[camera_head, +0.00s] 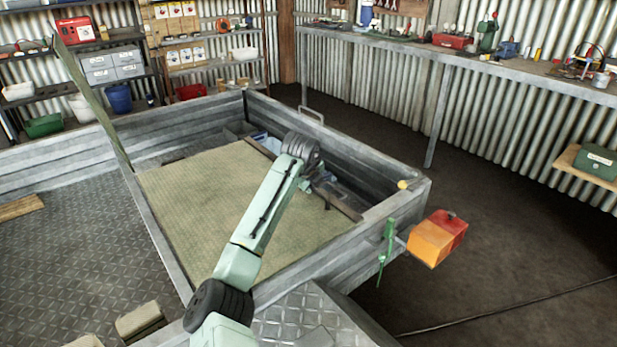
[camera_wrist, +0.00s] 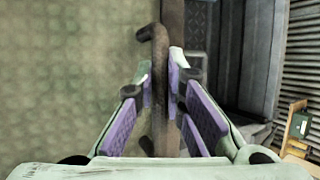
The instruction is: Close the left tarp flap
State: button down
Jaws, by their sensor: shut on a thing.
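A flat olive-tan tarp flap (camera_head: 205,195) covers the left and middle of the grey trailer box. A brown bar (camera_head: 345,208) runs along its right edge. The wrist view shows the tarp (camera_wrist: 65,70) filling the left side, with the bar (camera_wrist: 172,20) beside it. My gripper (camera_head: 312,186) is over this right edge. In the wrist view, my gripper (camera_wrist: 164,97) has its purple pads shut on a dark, curved handle (camera_wrist: 156,60) by the bar. A thin olive panel (camera_head: 92,105) stands tilted, nearly edge-on, at the left; I cannot tell if it is another flap.
A strip of the box right of the bar is open, with a blue item (camera_head: 266,142) inside. Box walls (camera_head: 345,150) surround it. A workbench (camera_head: 440,55) lines the back right; floor between is clear.

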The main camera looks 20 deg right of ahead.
jog(key=shift+d+f, duration=0.1)
jog(key=shift+f, duration=0.25)
jog(key=c, duration=1.9)
grip_release()
jog(key=shift+d+f, duration=0.15)
jog(key=shift+f, duration=0.05)
jog(key=shift+r, duration=0.1)
jog(key=shift+s+a+r, duration=0.1)
jog(key=shift+a+r, duration=0.1)
jog(key=v, duration=1.1)
jog(key=shift+s+r, duration=0.1)
jog(key=shift+r, duration=0.2)
